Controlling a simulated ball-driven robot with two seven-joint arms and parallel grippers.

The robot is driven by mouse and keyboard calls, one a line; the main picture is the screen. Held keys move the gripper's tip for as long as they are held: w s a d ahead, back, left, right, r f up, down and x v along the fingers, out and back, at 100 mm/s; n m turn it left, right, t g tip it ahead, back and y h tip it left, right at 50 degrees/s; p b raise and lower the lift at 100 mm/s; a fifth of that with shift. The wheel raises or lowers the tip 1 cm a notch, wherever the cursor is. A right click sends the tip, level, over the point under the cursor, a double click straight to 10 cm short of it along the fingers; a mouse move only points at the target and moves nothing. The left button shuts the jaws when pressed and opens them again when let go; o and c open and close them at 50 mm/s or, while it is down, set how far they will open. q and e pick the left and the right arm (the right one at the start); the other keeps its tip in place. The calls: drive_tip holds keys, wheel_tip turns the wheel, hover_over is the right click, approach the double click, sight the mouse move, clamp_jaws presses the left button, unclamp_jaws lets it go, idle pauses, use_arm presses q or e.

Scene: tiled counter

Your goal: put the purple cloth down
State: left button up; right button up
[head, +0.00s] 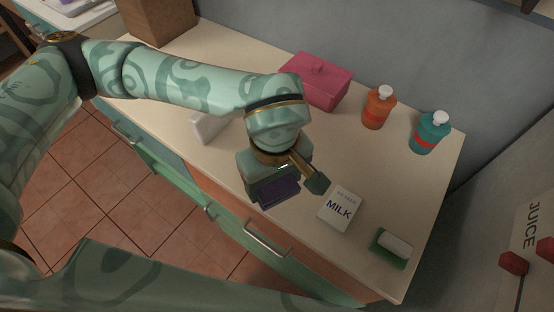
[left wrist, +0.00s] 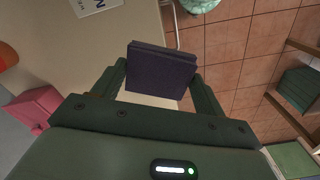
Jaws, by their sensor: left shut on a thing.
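The purple cloth (head: 279,192) is a small, dark, folded block. My left gripper (head: 288,190) is shut on it near the counter's front edge. In the left wrist view the cloth (left wrist: 162,68) sits between the two fingers of my left gripper (left wrist: 158,85), with the counter edge and floor tiles behind it. It appears to be held above the counter's front edge; the exact height is hard to tell. My right gripper is not in view.
A milk carton (head: 341,208) lies right of the gripper, and a green-and-white sponge-like block (head: 391,248) near the right corner. A pink lidded box (head: 316,83), orange bottle (head: 377,108) and teal bottle (head: 429,134) stand behind. The counter (head: 372,163) is clear between them.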

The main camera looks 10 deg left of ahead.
use_arm(q)
drive_tip(key=shift+w+d+f+n, duration=0.2)
drive_tip(key=shift+w+f+n, duration=0.3)
drive_tip(key=shift+w, duration=0.45)
drive_tip(key=w+a+f+b, duration=0.1)
drive_tip(key=w+f, duration=0.1)
drive_tip(key=w, duration=0.1)
drive_tip(key=w+a+f+b, duration=0.1)
drive_tip(key=w+f, duration=0.2)
drive_tip(key=w, duration=0.1)
drive_tip(key=w+f+b, duration=0.1)
drive_tip(key=w+f, duration=0.2)
drive_tip(key=w, duration=0.1)
drive_tip(key=shift+a+f, duration=0.15)
drive_tip(key=shift+a, duration=0.25)
drive_tip(key=shift+w+f, duration=0.15)
drive_tip(key=shift+f, duration=0.15)
wheel_tip(320, 180, down, 3)
drive_tip(key=shift+w+a+r+b, duration=0.1)
drive_tip(key=shift+b, duration=0.6)
drive_tip(key=shift+f, duration=0.35)
drive_tip(key=shift+r, duration=0.1)
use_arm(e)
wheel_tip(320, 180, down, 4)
